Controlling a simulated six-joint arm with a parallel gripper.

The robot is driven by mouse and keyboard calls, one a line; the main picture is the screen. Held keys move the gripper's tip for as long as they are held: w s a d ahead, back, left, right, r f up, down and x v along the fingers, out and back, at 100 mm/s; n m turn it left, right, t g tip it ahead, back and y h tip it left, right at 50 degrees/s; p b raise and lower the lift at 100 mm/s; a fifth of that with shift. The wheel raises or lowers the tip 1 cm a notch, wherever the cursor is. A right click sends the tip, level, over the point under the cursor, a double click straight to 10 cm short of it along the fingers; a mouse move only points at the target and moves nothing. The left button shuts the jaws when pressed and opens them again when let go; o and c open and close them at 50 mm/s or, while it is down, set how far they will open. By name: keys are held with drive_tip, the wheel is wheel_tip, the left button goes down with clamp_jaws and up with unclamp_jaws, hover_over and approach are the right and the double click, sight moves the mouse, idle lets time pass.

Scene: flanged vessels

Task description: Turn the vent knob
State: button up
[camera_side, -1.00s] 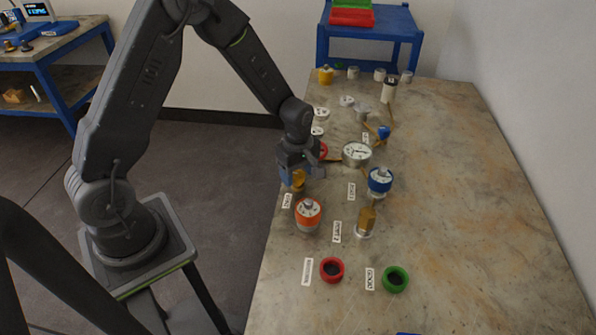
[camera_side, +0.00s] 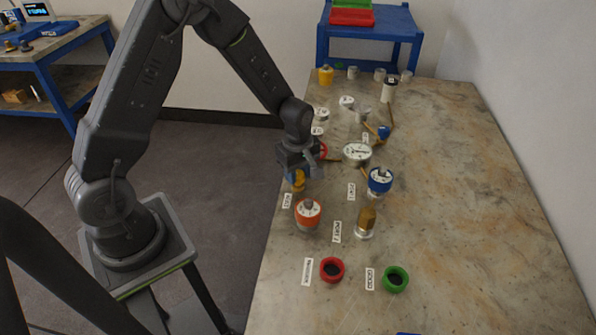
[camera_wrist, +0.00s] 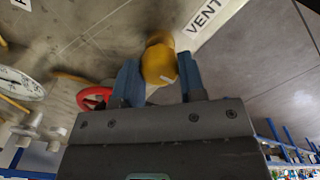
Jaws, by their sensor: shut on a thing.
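The yellow vent knob (camera_wrist: 158,64) sits between the two blue fingers of my gripper (camera_wrist: 159,78) in the wrist view. The white VENT label (camera_wrist: 206,20) lies beside it. In the side view the knob (camera_side: 298,183) shows just below my gripper (camera_side: 298,174), near the left edge of the bench. My gripper points down and is shut on the knob. The knob's base is mostly hidden in the side view.
An orange-topped vessel (camera_side: 308,213) stands close in front of the knob. A dial gauge (camera_side: 357,152), a blue-topped vessel (camera_side: 380,180) and a brass fitting (camera_side: 367,220) stand to the right. A red handwheel (camera_wrist: 93,98) is near my gripper. The bench's right side is clear.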

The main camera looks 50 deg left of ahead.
drive_tip(key=m, duration=0.8)
drive_tip(key=shift+m, duration=0.4)
drive_tip(key=m, duration=0.4)
drive_tip(key=shift+m, duration=2.3)
drive_tip(key=o, duration=0.9)
drive_tip(key=shift+r, duration=0.1)
